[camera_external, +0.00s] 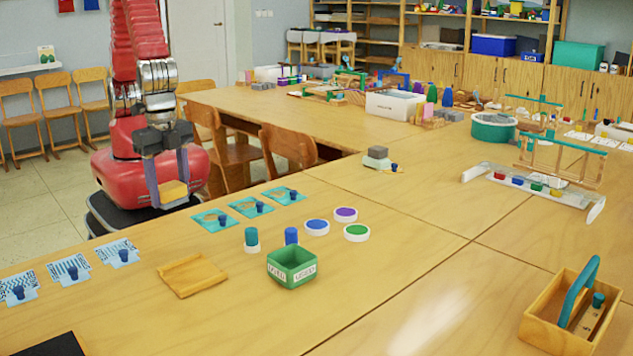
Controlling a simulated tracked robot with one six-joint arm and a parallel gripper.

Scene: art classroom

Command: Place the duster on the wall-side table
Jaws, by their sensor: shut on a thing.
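My gripper (167,185) hangs pointing down at the left, in front of my red body and beyond the far edge of the near table (250,325). Its two grey fingers are shut on a small yellow block (173,192), which appears to be the duster. The block is held in the air, apart from the tables. Another table (285,112) stretches behind, toward the shelves and cupboards. Which of the joined tables is the wall-side one is not clear from this view.
Wooden chairs (288,146) stand between me and the back table. The near table holds teal cards (215,221), blue cards (73,269), a wooden tray (192,275), a green box (291,265), round pots (357,233) and a tool caddy (569,314). Its front middle is clear.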

